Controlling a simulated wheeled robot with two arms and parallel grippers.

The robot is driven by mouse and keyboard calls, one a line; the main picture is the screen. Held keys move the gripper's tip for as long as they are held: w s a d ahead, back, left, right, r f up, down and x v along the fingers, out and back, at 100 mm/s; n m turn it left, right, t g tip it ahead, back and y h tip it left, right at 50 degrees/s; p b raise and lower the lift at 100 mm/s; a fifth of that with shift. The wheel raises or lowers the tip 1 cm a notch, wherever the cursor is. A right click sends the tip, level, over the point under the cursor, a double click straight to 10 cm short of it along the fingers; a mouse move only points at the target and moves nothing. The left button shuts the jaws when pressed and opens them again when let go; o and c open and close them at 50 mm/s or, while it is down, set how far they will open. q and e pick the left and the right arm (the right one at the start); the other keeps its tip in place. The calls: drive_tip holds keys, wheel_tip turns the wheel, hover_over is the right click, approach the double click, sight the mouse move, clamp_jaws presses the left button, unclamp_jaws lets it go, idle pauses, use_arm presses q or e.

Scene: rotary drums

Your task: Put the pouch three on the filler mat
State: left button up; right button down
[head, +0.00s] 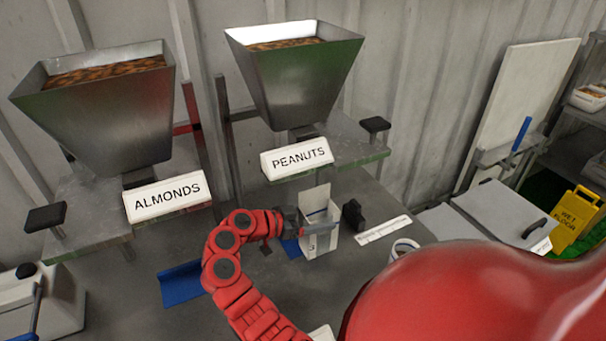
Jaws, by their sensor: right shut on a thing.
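My right gripper (312,228) is at the middle of the bench, below the peanuts hopper. It is shut on a white, open-topped pouch (324,243), which is upright with a raised back flap. I cannot read any number on it. A blue mat (291,248) shows just left of the pouch's base. Whether the pouch rests on it or hangs just above it I cannot tell. Another blue mat (181,284) lies bare in front of the almonds hopper. My left gripper is not in view.
The almonds hopper (105,115) and peanuts hopper (297,85) stand behind. A black block (353,215), a white strip (383,230) and a white mug (403,246) are right of the pouch. A yellow floor sign (576,220) stands far right. My red body covers the lower right.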

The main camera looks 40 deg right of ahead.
drive_tip(key=w+f+p, duration=0.1)
drive_tip(key=w, duration=0.1)
drive_tip(key=w+d+f+p, duration=0.1)
drive_tip(key=w+f, duration=0.1)
drive_tip(key=w, duration=0.1)
drive_tip(key=w+f+p, duration=0.1)
drive_tip(key=w, duration=0.1)
drive_tip(key=shift+w+d+f, duration=0.15)
drive_tip(key=shift+w+d, duration=0.05)
drive_tip(key=shift+d, duration=0.2)
unclamp_jaws()
drive_tip(key=b+v, duration=0.4)
drive_tip(key=v, duration=0.8)
drive_tip(key=shift+b, duration=0.3)
